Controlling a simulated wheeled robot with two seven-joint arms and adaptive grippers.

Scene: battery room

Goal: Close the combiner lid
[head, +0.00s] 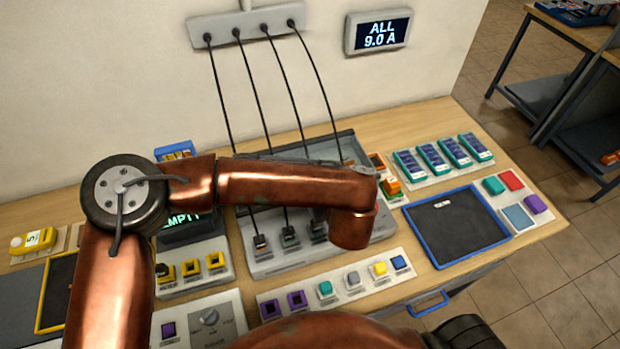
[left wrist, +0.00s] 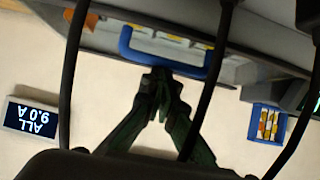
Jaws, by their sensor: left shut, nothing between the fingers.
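The combiner is the grey box (head: 285,262) on the bench, with several black cables coming down to it. Its dark grey lid (head: 338,146) shows at the back edge, raised, partly behind my copper left arm. In the left wrist view, which is upside down, a blue U-shaped handle (left wrist: 130,48) stands on a grey panel. My left gripper (left wrist: 160,76) is shut and empty, its fingertips together right at the handle; I cannot tell whether they touch it. In the head view my arm hides the left gripper and the handle. My right gripper is not in view.
Black cables hang from a wall strip (head: 245,24) and cross close to the wrist camera. A wall display (head: 378,31) reads "ALL 9.0 A". A blue-rimmed tray (head: 412,226) and teal battery packs (head: 425,160) lie to the right. Colored blocks (head: 353,280) line the bench front.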

